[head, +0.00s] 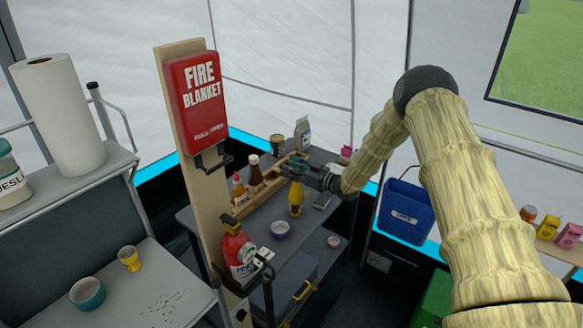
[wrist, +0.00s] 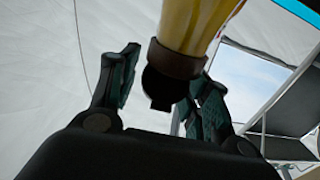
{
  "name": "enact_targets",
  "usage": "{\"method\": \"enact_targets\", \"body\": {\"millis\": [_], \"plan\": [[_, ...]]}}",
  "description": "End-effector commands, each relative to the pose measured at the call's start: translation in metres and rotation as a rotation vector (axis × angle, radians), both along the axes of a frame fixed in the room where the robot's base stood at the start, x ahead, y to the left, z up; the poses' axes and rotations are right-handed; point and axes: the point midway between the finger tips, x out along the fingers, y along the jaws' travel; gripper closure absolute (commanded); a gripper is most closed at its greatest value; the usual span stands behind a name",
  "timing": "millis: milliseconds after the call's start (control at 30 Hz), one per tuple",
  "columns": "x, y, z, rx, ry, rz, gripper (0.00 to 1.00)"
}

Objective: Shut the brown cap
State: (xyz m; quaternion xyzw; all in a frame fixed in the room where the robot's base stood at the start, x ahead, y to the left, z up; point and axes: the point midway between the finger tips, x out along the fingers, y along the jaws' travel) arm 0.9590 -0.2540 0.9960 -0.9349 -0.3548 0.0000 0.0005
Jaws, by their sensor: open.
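A yellow bottle (head: 296,198) stands on the grey shelf unit, directly below my gripper (head: 295,166) in the head view. In the wrist view the bottle (wrist: 190,22) comes in from the top and tilts in the picture. Its brown cap (wrist: 176,62) has a dark, blurred end piece (wrist: 162,88). I cannot tell whether the cap is open or how its parts join. In the wrist view my gripper (wrist: 163,76) is open, with one finger on each side of the cap's dark end. I see no clear contact. In the head view the cap is hidden by my gripper.
A wooden caddy (head: 262,190) with sauce bottles stands just left of the yellow bottle. The fire blanket post (head: 190,150) stands at the left.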

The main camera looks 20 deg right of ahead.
Motion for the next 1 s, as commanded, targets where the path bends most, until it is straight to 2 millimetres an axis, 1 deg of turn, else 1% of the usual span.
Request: {"method": "enact_targets", "body": {"millis": [33, 167, 200, 233, 267, 567, 733, 1000], "plan": [[0.0, -0.0001, 0.0, 0.0, 0.0, 0.0, 0.53], [-0.0002, -0.0003, 0.0001, 0.0, 0.0, 0.0, 0.76], [-0.0002, -0.0003, 0.0001, 0.0, 0.0, 0.0, 0.84], [-0.0002, -0.0005, 0.0001, 0.0, 0.0, 0.0, 0.89], [-0.0002, -0.0005, 0.0001, 0.0, 0.0, 0.0, 0.92], [-0.0005, -0.0009, -0.0021, 0.005, -0.006, -0.001, 0.93], [-0.0012, -0.0015, -0.0054, 0.037, -0.042, -0.001, 0.93], [-0.0031, -0.0031, -0.0027, 0.085, -0.094, -0.001, 0.93]]}}
